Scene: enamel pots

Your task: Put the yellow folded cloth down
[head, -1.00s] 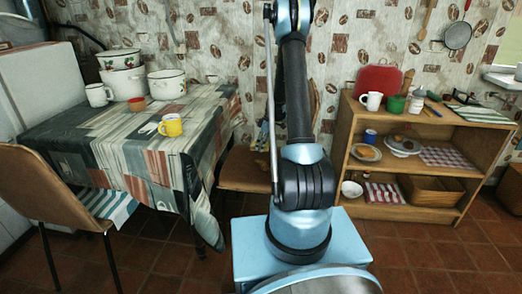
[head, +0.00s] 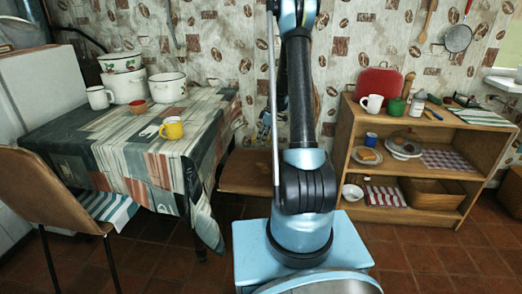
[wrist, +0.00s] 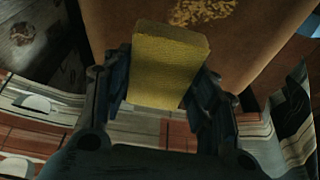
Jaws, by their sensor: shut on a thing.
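The yellow folded cloth (wrist: 168,66) shows in the wrist view as a thick yellow block. My gripper (wrist: 160,90) is shut on it, with one dark finger on each side. Beneath and beyond it are a brown seat-like surface (wrist: 240,45) and the striped tablecloth (wrist: 50,118). In the head view my gripper (head: 264,128) is partly hidden behind my arm, near the table's right side. I cannot make out the cloth there.
A wooden shelf (head: 425,216) with dishes stands at right. A chair (head: 50,190) is at left.

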